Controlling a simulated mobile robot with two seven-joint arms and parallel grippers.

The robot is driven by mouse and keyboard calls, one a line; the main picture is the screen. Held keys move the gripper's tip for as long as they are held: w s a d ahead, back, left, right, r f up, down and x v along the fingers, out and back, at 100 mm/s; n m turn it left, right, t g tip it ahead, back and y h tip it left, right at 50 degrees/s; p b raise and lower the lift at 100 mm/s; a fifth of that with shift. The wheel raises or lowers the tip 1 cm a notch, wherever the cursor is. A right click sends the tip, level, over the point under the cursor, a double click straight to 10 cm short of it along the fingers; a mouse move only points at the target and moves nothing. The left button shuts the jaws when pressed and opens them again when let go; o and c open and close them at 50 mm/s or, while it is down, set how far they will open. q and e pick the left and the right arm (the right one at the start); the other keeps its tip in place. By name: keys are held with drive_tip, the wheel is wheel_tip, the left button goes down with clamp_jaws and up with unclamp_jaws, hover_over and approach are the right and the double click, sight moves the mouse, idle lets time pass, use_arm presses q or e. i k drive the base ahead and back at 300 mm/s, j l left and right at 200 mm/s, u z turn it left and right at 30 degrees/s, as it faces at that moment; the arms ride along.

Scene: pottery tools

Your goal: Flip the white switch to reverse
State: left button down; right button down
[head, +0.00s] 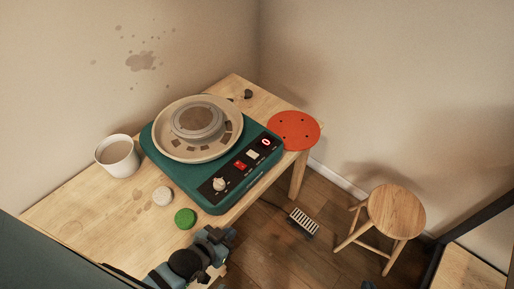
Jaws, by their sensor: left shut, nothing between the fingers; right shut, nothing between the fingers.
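The white switch (253,155) sits on the dark control panel of the green pottery wheel (172,171), between a red switch (240,166) and a small display reading 0 (265,142). The switch's tilt is too small to tell. My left gripper (226,236) is at the bottom centre, by the table's front edge, shut and empty. It is below and apart from the panel. Only a small dark tip at the bottom edge shows of what seems to be my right gripper (368,285); it is shut, well away from the wheel.
A white knob (219,184) is at the panel's near end. A red disc (294,131) is behind right. A pedal (303,223) and stool (396,211) stand on the floor.

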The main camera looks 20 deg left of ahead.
sight(253, 155)
drive_tip(key=i+l, duration=0.15)
drive_tip(key=i, duration=0.2)
drive_tip(key=i+l, duration=0.15)
drive_tip(key=i, duration=0.25)
drive_tip(key=u, duration=1.7)
